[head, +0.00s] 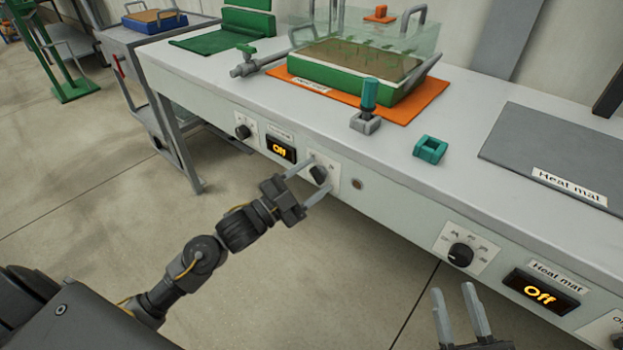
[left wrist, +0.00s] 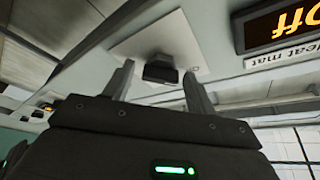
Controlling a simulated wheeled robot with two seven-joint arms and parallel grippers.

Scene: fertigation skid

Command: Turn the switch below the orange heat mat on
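The orange heat mat (head: 431,104) lies on the bench under a green tray. On the bench front below it are a lit display (head: 281,149) reading Off and, right of it, a black switch knob (head: 318,174) on a white plate. My left gripper (head: 317,178) is open, with its fingers on either side of this knob. In the left wrist view, the knob (left wrist: 160,72) shows between the spread fingertips of the gripper (left wrist: 158,80); contact cannot be told. My right gripper (head: 457,294) is open and empty at the lower right, below the bench front.
Left of the display is another dial (head: 242,131). A grey heat mat (head: 555,150) to the right has its own dial (head: 460,254) and a display (head: 540,292) reading Off. A teal-handled tool (head: 369,96) and a teal block (head: 430,149) stand near the bench edge.

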